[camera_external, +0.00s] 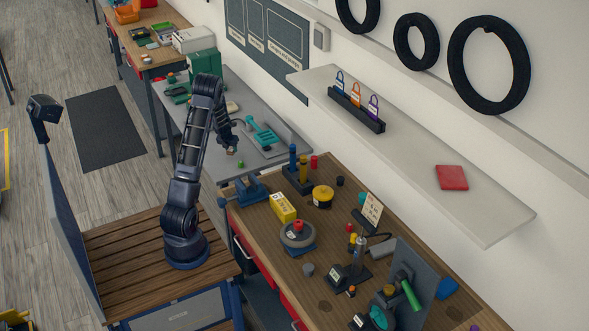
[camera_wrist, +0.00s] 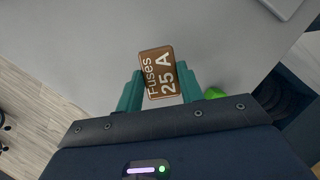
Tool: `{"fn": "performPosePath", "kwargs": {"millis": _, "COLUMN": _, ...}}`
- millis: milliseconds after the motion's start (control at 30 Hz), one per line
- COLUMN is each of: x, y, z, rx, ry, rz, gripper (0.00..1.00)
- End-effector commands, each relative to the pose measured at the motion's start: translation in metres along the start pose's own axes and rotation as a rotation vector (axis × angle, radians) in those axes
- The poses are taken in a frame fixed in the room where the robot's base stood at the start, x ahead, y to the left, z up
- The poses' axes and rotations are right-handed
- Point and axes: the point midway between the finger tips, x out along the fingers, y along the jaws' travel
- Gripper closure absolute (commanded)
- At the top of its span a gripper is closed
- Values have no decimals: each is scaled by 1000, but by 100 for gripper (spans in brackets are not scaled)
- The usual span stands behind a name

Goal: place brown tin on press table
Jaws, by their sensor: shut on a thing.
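The brown tin (camera_wrist: 158,74), with white lettering "Fuses 25 A", is between the two teal fingers of my gripper (camera_wrist: 160,88) in the wrist view. My gripper is shut on it. In the external view my gripper (camera_external: 230,148) is over the grey table (camera_external: 215,172), near its front edge; the tin shows there only as a small brownish patch. I cannot tell the gap between tin and tabletop. A wooden table (camera_external: 262,215) stands to the right, with a green-handled lever device (camera_external: 409,294) near its front end.
A teal device (camera_external: 262,135) lies on the grey table behind my gripper, and a small green object (camera_wrist: 215,93) is beside it. A yellow box (camera_external: 283,207), a round grey device (camera_external: 297,236) and several small parts crowd the wooden table. A wall shelf (camera_external: 420,150) overhangs behind.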

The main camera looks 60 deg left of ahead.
Motion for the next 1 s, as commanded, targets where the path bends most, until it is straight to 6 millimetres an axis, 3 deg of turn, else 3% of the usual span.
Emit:
{"fn": "performPosePath", "kwargs": {"millis": 333, "x": 30, "y": 0, "z": -13, "rx": -1, "ry": 2, "rz": -1, "gripper": 85}}
{"fn": "performPosePath", "kwargs": {"millis": 767, "x": 35, "y": 0, "z": -15, "rx": -1, "ry": 1, "rz": -1, "gripper": 85}}
{"fn": "performPosePath", "kwargs": {"millis": 800, "x": 35, "y": 0, "z": -15, "rx": 0, "ry": 1, "rz": -1, "gripper": 55}}
{"fn": "performPosePath", "kwargs": {"millis": 867, "x": 35, "y": 0, "z": -14, "rx": 0, "ry": 1, "rz": -1, "gripper": 43}}
{"fn": "performPosePath", "kwargs": {"millis": 1000, "x": 34, "y": 0, "z": -14, "rx": 0, "ry": 1, "rz": -1, "gripper": 41}}
